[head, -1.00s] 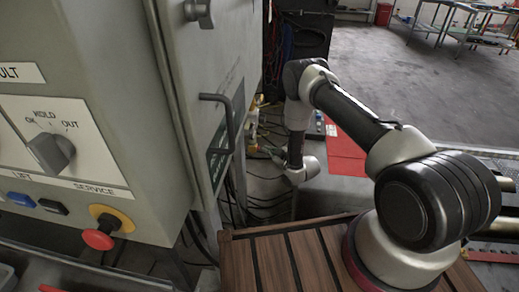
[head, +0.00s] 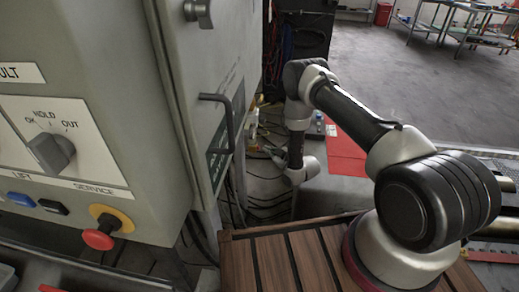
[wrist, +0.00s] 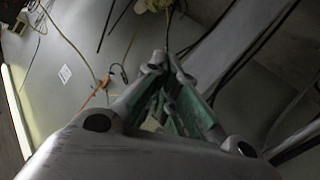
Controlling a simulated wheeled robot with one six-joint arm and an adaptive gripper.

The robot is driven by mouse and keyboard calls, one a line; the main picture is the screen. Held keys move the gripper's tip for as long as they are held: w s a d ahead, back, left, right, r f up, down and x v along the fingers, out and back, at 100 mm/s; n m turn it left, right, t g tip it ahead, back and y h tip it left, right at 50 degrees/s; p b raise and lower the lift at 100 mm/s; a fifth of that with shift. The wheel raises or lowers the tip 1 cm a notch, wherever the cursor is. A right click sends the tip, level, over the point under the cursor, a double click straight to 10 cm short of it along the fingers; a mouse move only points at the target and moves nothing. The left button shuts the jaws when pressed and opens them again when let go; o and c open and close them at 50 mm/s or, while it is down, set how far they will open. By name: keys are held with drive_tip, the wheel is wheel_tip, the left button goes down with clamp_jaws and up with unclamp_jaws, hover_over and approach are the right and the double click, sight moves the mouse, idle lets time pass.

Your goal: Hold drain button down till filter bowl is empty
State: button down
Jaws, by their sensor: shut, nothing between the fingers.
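My gripper (wrist: 160,65) is shut, with its two fingertips together and nothing seen between them in the wrist view. A small pale yellow-green object (wrist: 152,5) is at the top edge, just beyond the fingertips; it is cut off and I cannot tell whether it is part of the filter. I cannot make out the filter bowl, its liquid level or the drain button for certain. In the head view my arm reaches down behind the open side of the grey cabinet, near small yellow and pale fittings (head: 252,127) too small to identify.
A grey control cabinet (head: 214,60) with a handle stands left of my arm. A panel with a rotary knob (head: 52,152) and red stop button (head: 100,237) is nearer. Dark cables (head: 262,195) run over the floor. A red mat (head: 345,155) lies behind my arm.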

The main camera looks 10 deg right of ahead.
drive_tip(key=shift+a, duration=0.1)
drive_tip(key=shift+w+a, duration=0.15)
drive_tip(key=shift+a, duration=0.15)
drive_tip(key=shift+w+a, duration=0.15)
drive_tip(key=shift+a, duration=0.3)
idle(1.7)
idle(2.1)
drive_tip(key=shift+s+d, duration=0.3)
drive_tip(key=shift+d, duration=0.55)
drive_tip(key=shift+s+d, duration=0.25)
drive_tip(key=shift+d, duration=0.55)
drive_tip(key=shift+s+d, duration=0.25)
drive_tip(key=shift+d, duration=0.55)
drive_tip(key=shift+s+d, duration=0.25)
drive_tip(key=shift+d, duration=0.55)
